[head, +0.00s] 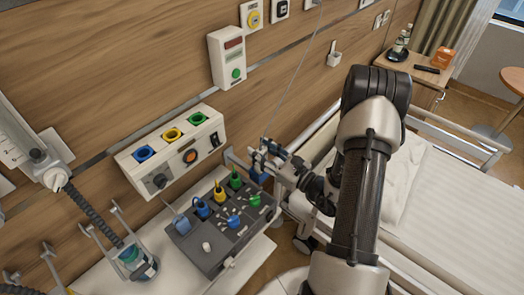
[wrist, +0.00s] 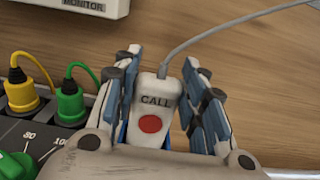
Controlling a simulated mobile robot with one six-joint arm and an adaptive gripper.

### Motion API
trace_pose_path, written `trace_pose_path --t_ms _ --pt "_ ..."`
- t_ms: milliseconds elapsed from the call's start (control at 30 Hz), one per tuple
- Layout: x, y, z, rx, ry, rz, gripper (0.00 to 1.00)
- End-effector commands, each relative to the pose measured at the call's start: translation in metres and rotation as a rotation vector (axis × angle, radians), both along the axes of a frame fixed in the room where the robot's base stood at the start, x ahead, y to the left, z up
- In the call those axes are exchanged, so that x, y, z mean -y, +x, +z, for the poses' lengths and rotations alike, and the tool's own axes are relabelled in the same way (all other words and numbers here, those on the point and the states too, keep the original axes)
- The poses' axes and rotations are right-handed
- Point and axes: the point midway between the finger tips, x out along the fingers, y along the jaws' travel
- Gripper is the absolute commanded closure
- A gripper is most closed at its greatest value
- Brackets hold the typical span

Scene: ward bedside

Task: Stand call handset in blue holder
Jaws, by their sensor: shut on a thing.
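The call handset (wrist: 152,112) is white with the word CALL and a red button. It stands roughly upright between the fingers of my gripper (head: 266,158) in the wrist view, with its grey cord running up to the right. My gripper is shut on it. In the head view my gripper is beside the wall, past the right end of the grey device, and the handset is mostly hidden. A blue part, apparently the blue holder (head: 257,177), shows just below the fingers. Blue also shows beside the handset's lower end in the wrist view; how deep the handset sits cannot be told.
A grey device (head: 222,235) with blue, yellow and green plugs stands close to the left. Above it is a white wall box (head: 170,150) with coloured sockets. The bed (head: 440,200) is at right, with a bedside table (head: 420,75) beyond. A thin cord hangs above my gripper.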

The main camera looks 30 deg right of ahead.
Motion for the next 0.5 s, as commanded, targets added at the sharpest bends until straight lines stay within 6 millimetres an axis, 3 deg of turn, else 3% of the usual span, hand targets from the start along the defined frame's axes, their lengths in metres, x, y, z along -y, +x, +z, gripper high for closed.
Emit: trace_pose_path --t_ms 33,67,367,500 --pt "0.0001 0.0000 0.0004 0.001 0.000 0.000 1.00" --pt "0.0001 0.0000 0.0004 0.001 0.000 0.000 0.60" --pt "0.0001 0.0000 0.0003 0.000 0.000 0.000 0.40" --pt "0.0000 0.0000 0.0002 0.000 0.000 0.000 0.38"
